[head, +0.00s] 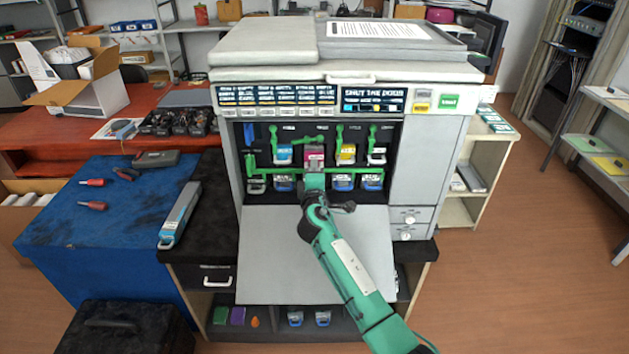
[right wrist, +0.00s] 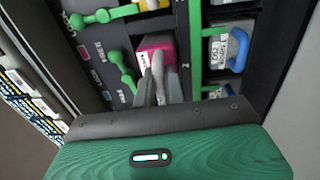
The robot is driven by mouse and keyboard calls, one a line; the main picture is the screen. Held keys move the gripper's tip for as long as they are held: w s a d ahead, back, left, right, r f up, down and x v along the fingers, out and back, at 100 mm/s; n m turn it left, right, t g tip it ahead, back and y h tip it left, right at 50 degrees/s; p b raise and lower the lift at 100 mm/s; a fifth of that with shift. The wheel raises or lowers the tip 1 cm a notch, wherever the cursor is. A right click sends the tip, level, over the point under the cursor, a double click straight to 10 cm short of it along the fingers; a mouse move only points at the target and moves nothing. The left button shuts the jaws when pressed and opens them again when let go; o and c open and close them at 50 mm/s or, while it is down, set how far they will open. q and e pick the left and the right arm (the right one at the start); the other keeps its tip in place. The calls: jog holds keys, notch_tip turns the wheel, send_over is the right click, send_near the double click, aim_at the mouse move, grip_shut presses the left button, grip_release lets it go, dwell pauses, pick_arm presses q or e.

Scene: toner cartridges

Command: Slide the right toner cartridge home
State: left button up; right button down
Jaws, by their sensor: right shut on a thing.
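The printer (head: 345,75) stands open at the front. A magenta toner cartridge (head: 314,152) sits in the upper row of its bay, second slot from the left. In the right wrist view the magenta cartridge (right wrist: 154,42) is in its slot, beside green levers. My right gripper (head: 314,172) is in front of this cartridge. In the right wrist view my right gripper (right wrist: 157,75) has its fingers close together on the cartridge's near end. The fingers hide the cartridge's handle, and how deep it sits is hard to tell. My left gripper is out of view.
Cyan (head: 283,154), yellow (head: 346,155) and white-labelled (head: 376,155) cartridges fill neighbouring slots. Green levers (head: 275,130) stand around the slots. The lowered door (head: 270,260) lies below the bay. A loose grey cartridge (head: 180,215) lies on the dark surface at left.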

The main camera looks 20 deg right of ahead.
jog(key=shift+x, duration=0.9)
jog(key=c, duration=1)
grip_release()
jog(key=shift+f, duration=0.15)
jog(key=shift+b, duration=0.35)
jog(key=shift+s, duration=0.1)
jog(key=p+v, duration=0.1)
jog(key=v, duration=0.6)
jog(key=shift+c, duration=0.4)
